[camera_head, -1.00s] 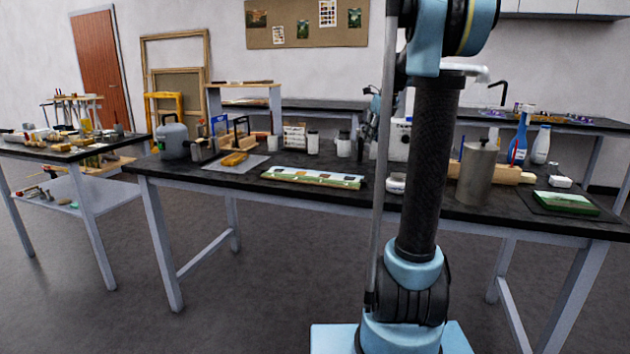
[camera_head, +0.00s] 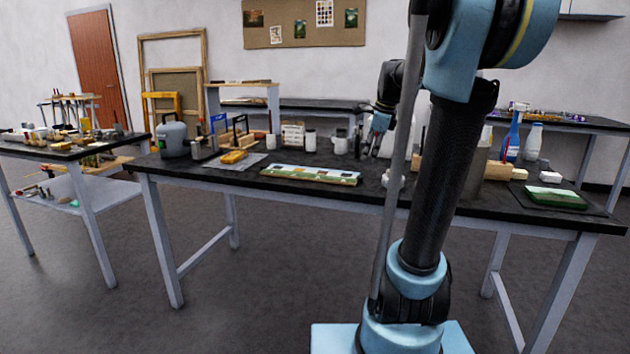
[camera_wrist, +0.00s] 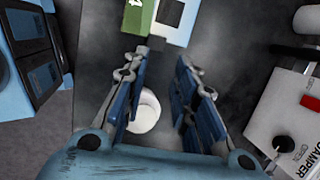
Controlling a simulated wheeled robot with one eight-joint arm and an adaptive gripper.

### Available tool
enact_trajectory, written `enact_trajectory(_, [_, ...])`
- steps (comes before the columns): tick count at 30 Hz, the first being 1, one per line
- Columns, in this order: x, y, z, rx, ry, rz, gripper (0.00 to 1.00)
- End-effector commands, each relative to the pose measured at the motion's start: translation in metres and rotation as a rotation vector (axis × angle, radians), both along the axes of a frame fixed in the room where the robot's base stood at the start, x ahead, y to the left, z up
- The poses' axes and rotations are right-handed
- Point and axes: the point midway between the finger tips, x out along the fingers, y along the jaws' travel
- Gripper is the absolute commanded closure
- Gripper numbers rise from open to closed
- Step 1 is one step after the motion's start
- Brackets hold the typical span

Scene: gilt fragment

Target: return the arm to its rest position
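My gripper (camera_head: 377,128) shows in the head view above the back part of the dark workbench (camera_head: 225,172), left of my large blue and black arm links. In the wrist view my gripper (camera_wrist: 160,88) points down at the bench top. Its two blue-grey fingers stand apart, with nothing held between them. A round white jar or lid (camera_wrist: 146,112) shows below, partly hidden by the left finger. The arm is bent, with its upper links raised high and leaning right in the head view.
A white box with a red switch (camera_wrist: 285,125) stands right. A blue bottle (camera_head: 512,138) and a green slab (camera_head: 555,198) are right of the arm.

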Motion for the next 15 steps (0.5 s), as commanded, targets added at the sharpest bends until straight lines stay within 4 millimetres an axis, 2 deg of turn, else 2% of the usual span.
enact_trajectory(1, [-0.020, 0.002, -0.008, -0.032, -0.010, 0.082, 0.74])
enact_trajectory(3, [-0.043, 0.003, -0.018, -0.077, -0.024, 0.204, 0.74])
enact_trajectory(8, [-0.094, 0.005, -0.045, -0.179, -0.050, 0.483, 0.74])
enact_trajectory(15, [-0.168, 0.005, -0.093, -0.320, -0.077, 0.909, 0.74])
